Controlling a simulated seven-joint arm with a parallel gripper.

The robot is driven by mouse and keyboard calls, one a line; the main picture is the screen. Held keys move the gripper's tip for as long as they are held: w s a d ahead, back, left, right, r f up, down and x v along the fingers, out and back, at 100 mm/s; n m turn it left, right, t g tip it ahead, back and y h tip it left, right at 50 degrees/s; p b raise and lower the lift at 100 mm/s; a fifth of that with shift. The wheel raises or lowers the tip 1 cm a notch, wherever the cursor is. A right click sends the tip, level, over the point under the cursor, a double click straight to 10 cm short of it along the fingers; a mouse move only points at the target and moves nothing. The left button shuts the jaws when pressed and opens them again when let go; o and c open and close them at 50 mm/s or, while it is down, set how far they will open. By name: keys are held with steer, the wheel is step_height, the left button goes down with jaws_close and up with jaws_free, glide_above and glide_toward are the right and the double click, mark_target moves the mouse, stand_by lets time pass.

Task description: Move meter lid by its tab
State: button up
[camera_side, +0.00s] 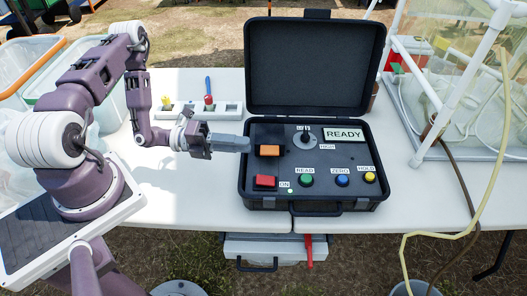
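The meter is built into a black case (370,190) on the white table. A small dark lid (266,130) sits at the left of its panel, with an orange tab (269,151) at its front. It appears to lie down on the panel. The large case lid (308,65) stands open behind. My gripper (248,145) reaches in from the left, its grey fingertips just left of the orange tab. I cannot tell whether they touch it. The fingers overlap from this side, so any gap between them is hidden.
The panel holds a dial (305,138), a READY display (343,134), a red switch (264,182) and green, blue and yellow buttons. A white rack (225,107) stands behind my arm. A white pipe frame (458,85) is at right. Table is clear in front of my gripper.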

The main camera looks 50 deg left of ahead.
mark_target(263, 152)
steer(key=w+d+f+n, duration=0.1)
steer(key=w+d+f+n+t+y, duration=0.1)
steer(key=w+d, duration=0.1)
steer(key=w+d+f+n, duration=0.1)
steer(key=shift+w+d, duration=0.2)
jaws_close()
stand_by(1.5)
